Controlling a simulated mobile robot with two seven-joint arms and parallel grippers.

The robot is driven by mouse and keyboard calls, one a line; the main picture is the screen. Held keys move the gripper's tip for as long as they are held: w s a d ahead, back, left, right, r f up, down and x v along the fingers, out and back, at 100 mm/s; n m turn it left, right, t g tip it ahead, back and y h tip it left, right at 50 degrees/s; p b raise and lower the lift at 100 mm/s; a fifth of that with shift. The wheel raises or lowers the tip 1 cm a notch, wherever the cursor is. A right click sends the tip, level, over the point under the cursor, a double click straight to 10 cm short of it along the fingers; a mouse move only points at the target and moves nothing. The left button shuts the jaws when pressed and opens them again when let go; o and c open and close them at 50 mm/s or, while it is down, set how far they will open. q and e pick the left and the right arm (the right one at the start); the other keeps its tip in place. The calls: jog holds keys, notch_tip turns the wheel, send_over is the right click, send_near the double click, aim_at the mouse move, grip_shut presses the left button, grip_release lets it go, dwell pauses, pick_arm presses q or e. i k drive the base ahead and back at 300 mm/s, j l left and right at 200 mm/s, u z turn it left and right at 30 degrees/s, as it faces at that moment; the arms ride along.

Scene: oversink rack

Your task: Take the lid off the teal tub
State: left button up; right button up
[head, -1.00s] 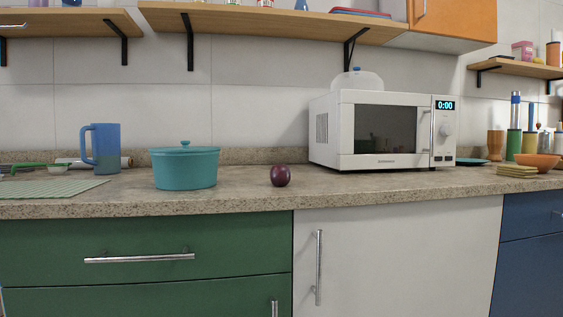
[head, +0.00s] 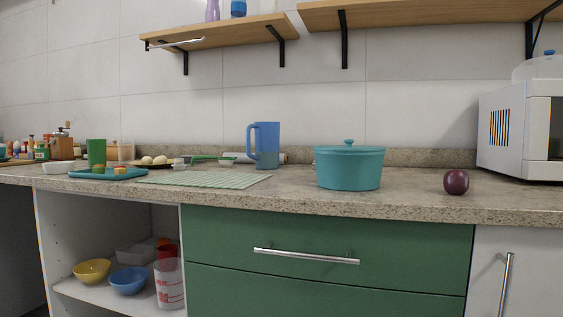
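The teal tub (head: 350,171) stands upright on the stone counter, right of the middle in the head view. Neither of my grippers shows in the head view, so nothing of mine is seen touching the tub or the lid.
A blue pitcher (head: 265,146) stands left of the tub, behind a green mat (head: 206,179). A dark red plum (head: 456,182) lies to the right, before the microwave (head: 519,130). A teal tray (head: 110,174) is farther left. Counter (head: 411,186) is bare between tub and plum.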

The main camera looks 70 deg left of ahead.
aim_at(349, 145)
jog(key=u, duration=1.8)
jog(key=j, duration=0.1)
